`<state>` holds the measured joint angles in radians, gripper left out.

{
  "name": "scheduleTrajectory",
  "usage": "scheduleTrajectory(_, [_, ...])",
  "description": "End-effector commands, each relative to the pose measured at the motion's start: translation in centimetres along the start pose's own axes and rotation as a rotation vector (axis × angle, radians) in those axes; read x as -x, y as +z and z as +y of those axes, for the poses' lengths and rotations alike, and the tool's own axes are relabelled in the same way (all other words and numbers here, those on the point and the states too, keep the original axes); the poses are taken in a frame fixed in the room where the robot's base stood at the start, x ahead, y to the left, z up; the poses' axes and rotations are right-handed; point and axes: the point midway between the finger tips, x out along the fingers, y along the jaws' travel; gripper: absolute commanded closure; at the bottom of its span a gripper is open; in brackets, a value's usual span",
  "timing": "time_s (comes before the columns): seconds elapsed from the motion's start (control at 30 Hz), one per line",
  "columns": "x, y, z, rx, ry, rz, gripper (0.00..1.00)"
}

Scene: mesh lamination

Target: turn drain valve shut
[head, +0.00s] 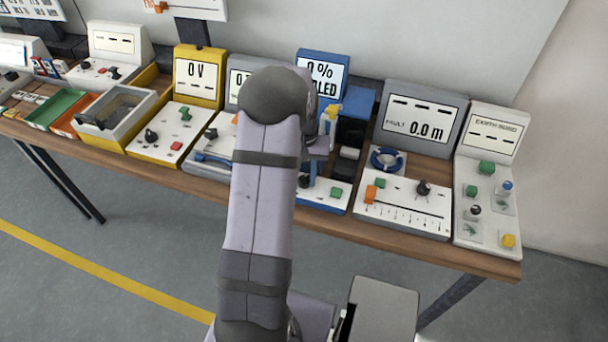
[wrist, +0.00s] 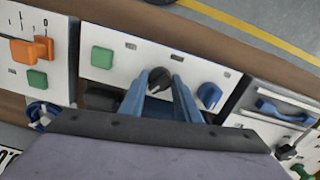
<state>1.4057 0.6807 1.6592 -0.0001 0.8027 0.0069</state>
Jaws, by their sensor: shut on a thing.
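My gripper (wrist: 163,78) is shut on a black round knob (wrist: 158,73) on a white panel (wrist: 128,57) in the wrist view. Its two blue fingers stand one on each side of the knob. A blue knob (wrist: 209,94) sits just right of the fingers, and a green button (wrist: 102,57) sits to the left. No label shows which knob is the drain valve. In the head view, my arm hides part of the same panel (head: 330,205); its green button (head: 336,192) shows, and the blue-framed display (head: 322,73) behind reads 0 % with a partly hidden second line.
Right of the panel in the head view stand a unit reading 0.0 m (head: 424,115) and an earth bond unit (head: 492,135) with several buttons. Left stands a yellow unit reading 0 V (head: 198,75). The bench's wooden front edge (head: 430,245) runs below them.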

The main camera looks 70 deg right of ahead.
Motion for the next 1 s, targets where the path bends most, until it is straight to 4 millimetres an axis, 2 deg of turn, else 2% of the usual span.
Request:
scheduleTrajectory(0.5, [0.11, -0.1, -0.01, 0.453, 0.0, 0.003, 0.93])
scheduleTrajectory(0.7, [0.11, -0.11, -0.02, 0.565, 0.001, 0.004, 0.93])
scheduleTrajectory(1.0, [0.11, -0.13, -0.02, 0.638, 0.001, 0.004, 0.93])
